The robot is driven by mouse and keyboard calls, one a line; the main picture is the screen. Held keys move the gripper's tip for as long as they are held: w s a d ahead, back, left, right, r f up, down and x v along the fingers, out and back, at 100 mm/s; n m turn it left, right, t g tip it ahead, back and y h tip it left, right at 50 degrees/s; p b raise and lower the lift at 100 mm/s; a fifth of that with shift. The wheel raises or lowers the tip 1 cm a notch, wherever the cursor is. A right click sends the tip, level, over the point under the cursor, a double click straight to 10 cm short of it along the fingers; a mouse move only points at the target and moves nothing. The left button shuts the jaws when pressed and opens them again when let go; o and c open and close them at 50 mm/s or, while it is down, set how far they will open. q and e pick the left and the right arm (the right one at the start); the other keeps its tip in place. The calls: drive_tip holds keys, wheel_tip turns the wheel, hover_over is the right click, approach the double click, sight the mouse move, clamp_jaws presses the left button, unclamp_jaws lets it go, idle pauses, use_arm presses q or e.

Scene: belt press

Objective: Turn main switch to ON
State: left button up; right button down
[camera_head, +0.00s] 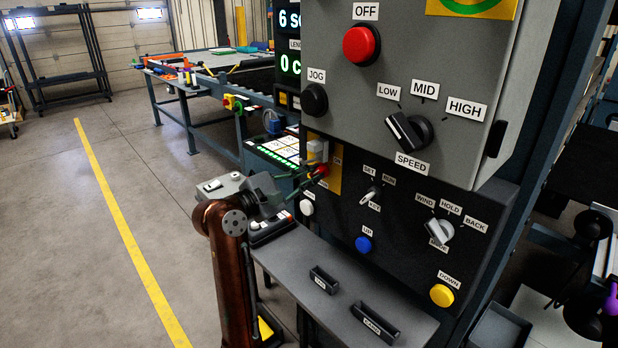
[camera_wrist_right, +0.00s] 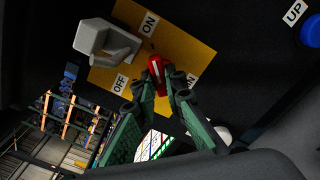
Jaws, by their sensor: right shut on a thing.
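The main switch is a red knob (camera_wrist_right: 156,67) on a yellow plate (camera_wrist_right: 190,50) in the right wrist view. It has a pale mark on its face, and its long side runs roughly up toward the ON label (camera_wrist_right: 149,23). The OFF label (camera_wrist_right: 120,83) is to its lower left. My right gripper (camera_wrist_right: 160,84) has its green fingers on both sides of the knob, shut on it. In the head view the red knob (camera_head: 322,170) is partly hidden by my right gripper (camera_head: 315,177) at the panel's left edge. My left gripper is not in view.
A grey block (camera_wrist_right: 104,42) sticks out from the yellow plate beside the knob. A white button (camera_head: 307,207) is just below my gripper. A dark shelf (camera_head: 335,290) with small trays juts out under the panel. Open floor lies to the left.

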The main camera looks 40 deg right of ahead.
idle(0.3)
drive_tip(key=c, duration=2)
unclamp_jaws()
drive_tip(key=a, duration=0.8)
drive_tip(key=s+a, duration=0.1)
drive_tip(key=a, duration=0.3)
drive_tip(key=shift+f, duration=0.1)
